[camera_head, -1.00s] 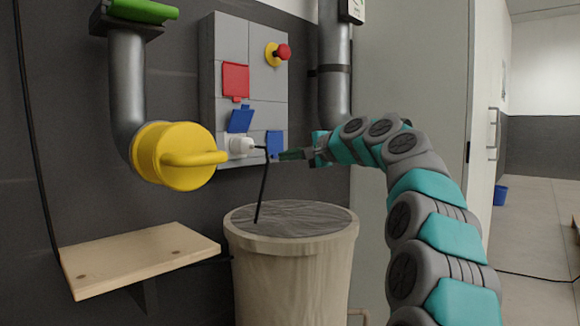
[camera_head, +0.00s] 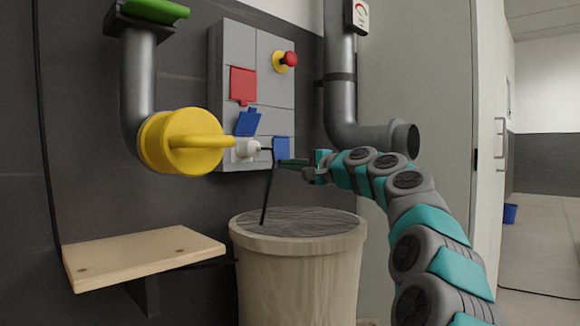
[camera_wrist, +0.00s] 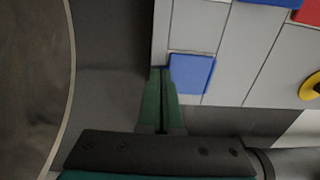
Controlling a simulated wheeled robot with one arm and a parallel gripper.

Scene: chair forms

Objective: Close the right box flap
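The right box flap (camera_head: 282,148) is a small blue square at the lower right of the grey wall box (camera_head: 230,100). It also shows in the wrist view (camera_wrist: 191,73), just beyond my fingertips. I cannot tell how far it stands open. My gripper (camera_head: 292,162) is at the flap's lower right edge in the head view. Its green fingers (camera_wrist: 161,85) lie close together, with nothing visible between them. Whether they touch the flap is unclear. A second blue flap (camera_head: 246,122) to the left is raised and tilted above a white plug (camera_head: 245,150).
A yellow valve cap (camera_head: 180,142) and wooden shelf (camera_head: 145,258) are at left. A grey pipe (camera_head: 340,110) runs beside the box, its open elbow above my arm.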

